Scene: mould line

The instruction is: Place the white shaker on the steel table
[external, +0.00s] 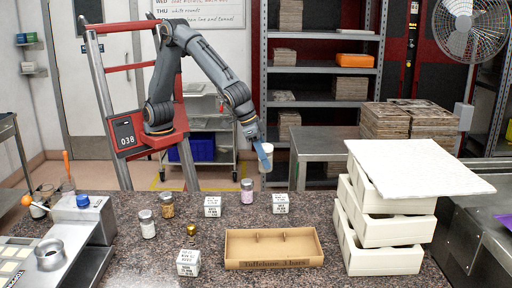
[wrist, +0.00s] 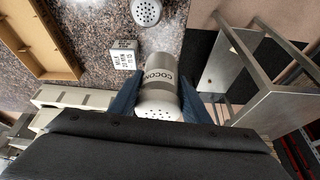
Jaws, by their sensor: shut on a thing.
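My gripper (external: 263,152) is shut on the white shaker (external: 268,160), held in the air past the counter's far edge. In the wrist view my gripper (wrist: 158,95) has a blue finger on each side of the white shaker (wrist: 160,72). The shaker has a pale body, a perforated metal lid and a label reading "COCO…", partly hidden. The steel table (external: 323,144) stands to the right of the shaker in the external view, its visible top bare. In the wrist view the steel table (wrist: 240,82) is right of the shaker, apart from it.
Stacks of boards (external: 385,120) stand right of the steel table. The speckled counter (external: 215,225) holds several shakers, label blocks, a cardboard tray (external: 273,263) and stacked white moulds (external: 385,230). A shelf rack (external: 320,70) is behind.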

